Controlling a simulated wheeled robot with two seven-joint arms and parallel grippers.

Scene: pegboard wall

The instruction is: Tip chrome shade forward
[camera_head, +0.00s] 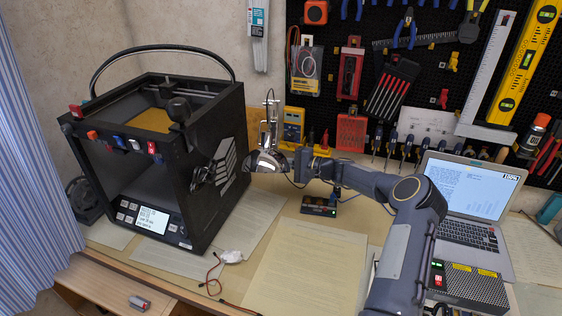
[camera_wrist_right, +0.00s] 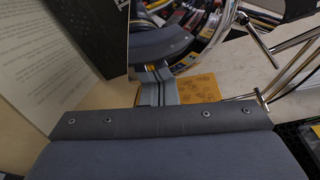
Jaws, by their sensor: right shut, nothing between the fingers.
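The chrome shade (camera_head: 266,160) is a shiny dome hanging from a thin lamp arm (camera_head: 270,118) to the right of the printer, above the desk. My right gripper (camera_head: 291,161) is at the right side of the shade, its fingers partly hidden there. In the right wrist view the shade (camera_wrist_right: 209,42) fills the top middle and mirrors the gripper. The shut, empty fingers (camera_wrist_right: 158,80) point at its surface; I cannot tell whether they touch. My left gripper is not in view.
A black 3D printer (camera_head: 185,150) stands left of the shade. A yellow multimeter (camera_head: 291,127) is behind it. A laptop (camera_head: 468,195) and a power supply box (camera_head: 468,285) are at the right. Paper sheets (camera_head: 300,265) lie flat in front.

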